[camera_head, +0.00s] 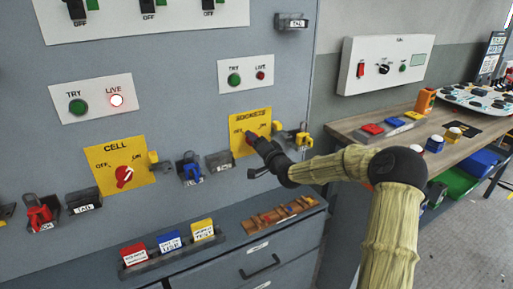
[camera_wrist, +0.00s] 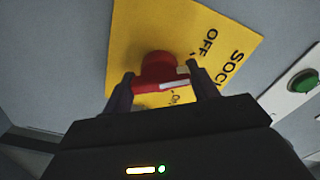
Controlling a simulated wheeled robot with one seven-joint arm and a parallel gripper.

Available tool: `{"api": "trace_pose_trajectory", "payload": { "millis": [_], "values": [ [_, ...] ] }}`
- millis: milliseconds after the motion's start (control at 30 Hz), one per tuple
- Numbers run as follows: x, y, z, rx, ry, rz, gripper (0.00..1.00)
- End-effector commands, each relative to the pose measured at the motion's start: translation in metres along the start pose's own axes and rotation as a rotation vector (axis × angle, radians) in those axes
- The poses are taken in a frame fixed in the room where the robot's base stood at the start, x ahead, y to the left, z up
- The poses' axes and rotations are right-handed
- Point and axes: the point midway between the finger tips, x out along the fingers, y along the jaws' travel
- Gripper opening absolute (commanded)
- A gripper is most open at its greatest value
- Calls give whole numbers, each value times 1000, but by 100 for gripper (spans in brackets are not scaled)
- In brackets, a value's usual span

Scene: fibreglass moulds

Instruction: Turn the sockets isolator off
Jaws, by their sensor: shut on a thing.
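The sockets isolator is a yellow plate (camera_head: 237,117) on the grey panel, marked OFF at left and ON at right. Its red knob (camera_wrist: 158,68) shows in the wrist view between my fingers, with a white mark on its near side. My gripper (camera_wrist: 160,76) is shut on the red knob. In the head view my gripper (camera_head: 259,143) reaches the plate from the lower right and hides much of the knob. I cannot tell which label the knob points to. The wrist view shows "SOC" and OFF on the plate; the other label is partly hidden.
Above the plate are a green TRY button (camera_head: 234,79) and a red LIVE lamp (camera_head: 260,75). The yellow CELL isolator (camera_head: 107,172) is at left, its LIVE lamp (camera_head: 116,100) lit. A yellow padlock (camera_head: 302,140) and blue padlock (camera_head: 191,171) hang nearby. A workbench (camera_head: 350,127) is at right.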

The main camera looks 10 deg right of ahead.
Motion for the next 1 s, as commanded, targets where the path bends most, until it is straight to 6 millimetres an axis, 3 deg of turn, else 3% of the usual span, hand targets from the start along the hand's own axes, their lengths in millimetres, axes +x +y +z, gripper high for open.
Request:
{"api": "trace_pose_trajectory", "payload": {
  "millis": [333, 900, 933, 1000],
  "values": [
    [0, 1, 3, -194, -5, 0, 36],
    [0, 1, 3, -234, -7, 1, 36],
    [0, 1, 3, -234, -7, 2, 65],
    [0, 1, 2, -233, -6, 2, 79]
  ]
}}
